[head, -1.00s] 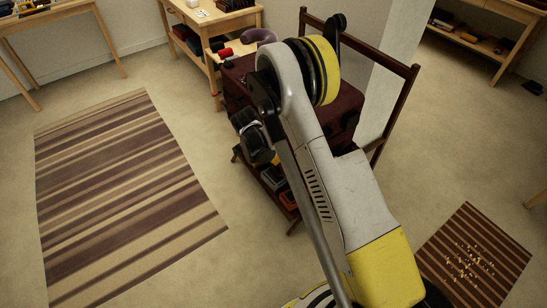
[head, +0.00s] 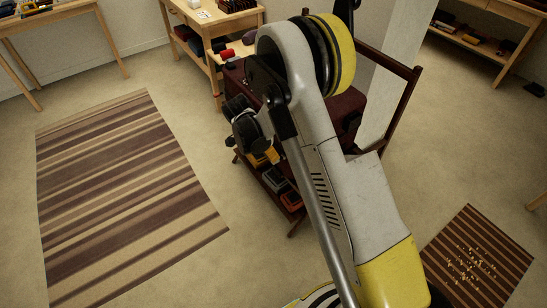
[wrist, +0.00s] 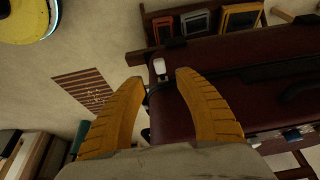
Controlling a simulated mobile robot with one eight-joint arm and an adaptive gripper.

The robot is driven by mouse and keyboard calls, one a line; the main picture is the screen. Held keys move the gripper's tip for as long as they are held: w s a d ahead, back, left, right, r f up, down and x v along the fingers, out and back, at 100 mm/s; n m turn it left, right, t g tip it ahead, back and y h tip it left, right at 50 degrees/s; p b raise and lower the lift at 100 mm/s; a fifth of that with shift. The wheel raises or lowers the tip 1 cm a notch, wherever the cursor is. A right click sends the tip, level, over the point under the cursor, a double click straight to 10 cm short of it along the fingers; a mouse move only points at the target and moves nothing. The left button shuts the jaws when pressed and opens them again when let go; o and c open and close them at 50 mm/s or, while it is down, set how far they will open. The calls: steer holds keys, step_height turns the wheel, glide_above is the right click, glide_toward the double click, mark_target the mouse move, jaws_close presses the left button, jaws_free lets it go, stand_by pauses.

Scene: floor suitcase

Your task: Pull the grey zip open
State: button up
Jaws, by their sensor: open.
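The dark red suitcase (wrist: 173,122) lies under my gripper in the wrist view; in the head view (head: 346,108) my arm hides much of it. A small light grey tab (wrist: 160,68), which looks like the zip pull, shows at the suitcase's edge. My gripper (wrist: 158,77) is open, its two yellow fingers on either side of the tab in the picture. Nothing is visibly gripped. I cannot tell how far the fingertips are from the tab.
The suitcase rests on a dark wooden rack (head: 402,105) with several boxes on its lower shelf (head: 277,180). A wooden side table (head: 215,22) stands behind it. A striped rug (head: 120,195) lies left and a smaller striped mat (head: 478,262) right. The floor between is clear.

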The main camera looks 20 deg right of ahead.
steer(key=v, duration=0.5)
steer(key=shift+a+r, duration=0.15)
steer(key=shift+r, duration=0.25)
